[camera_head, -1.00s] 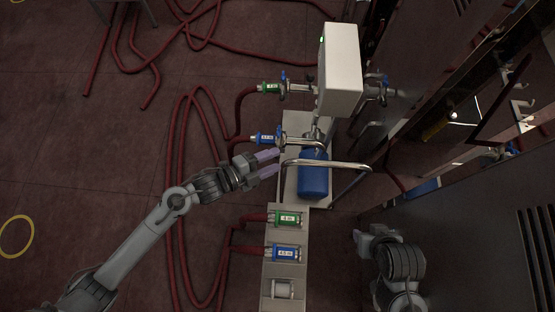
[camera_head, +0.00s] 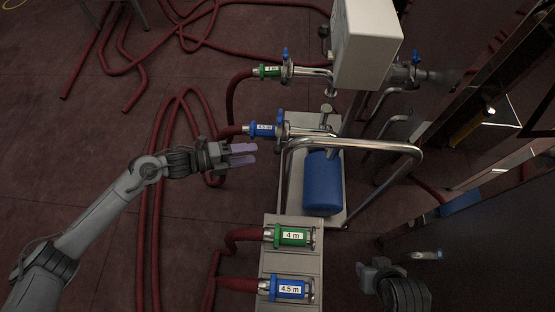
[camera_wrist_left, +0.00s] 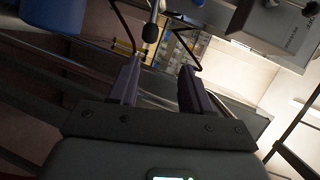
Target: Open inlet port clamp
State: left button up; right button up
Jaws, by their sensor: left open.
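Two hose couplings join the pump's pipes. One has a green label (camera_head: 269,71) and the other a blue label (camera_head: 264,129). A blue clamp lever (camera_head: 285,54) stands up at the green one, and another blue lever (camera_head: 279,117) stands up at the blue one. I cannot tell which is the inlet. My left gripper (camera_head: 252,153) is open and empty, just below the blue-labelled coupling and apart from it. In the left wrist view its purple fingers (camera_wrist_left: 160,63) are spread, with a dark knob on a metal rod (camera_wrist_left: 150,32) beyond them. My right gripper (camera_head: 372,270) is low at right; its jaws are unclear.
A bent metal handle (camera_head: 410,150) arches over the blue cylinder (camera_head: 323,182). A pale control box (camera_head: 365,42) stands above the pump. A grey rack (camera_head: 272,223) holds green and blue 4 m and 4.5 m couplings. Red hoses (camera_head: 150,215) lie on the floor at left.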

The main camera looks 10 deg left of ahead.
aim_at(278, 150)
pick_arm(q)
jog(key=shift+w+a+f+b+x, duration=0.3)
jog(key=shift+b+x, duration=0.7)
jog(key=shift+x, duration=0.75)
jog(key=shift+w+a+f+b+x, duration=0.1)
jog(key=shift+f+b+x, duration=0.25)
jog(key=shift+b+x, duration=1.1)
jog(key=shift+w+a+f+b+x, duration=0.15)
jog(key=shift+f+b+x, duration=0.35)
jog(key=shift+x, duration=1.6)
pick_arm(e)
notch_tip(278, 150, down, 7)
jog(key=shift+f, duration=0.15)
pick_arm(q)
jog(key=shift+r, duration=0.15)
grip_shut()
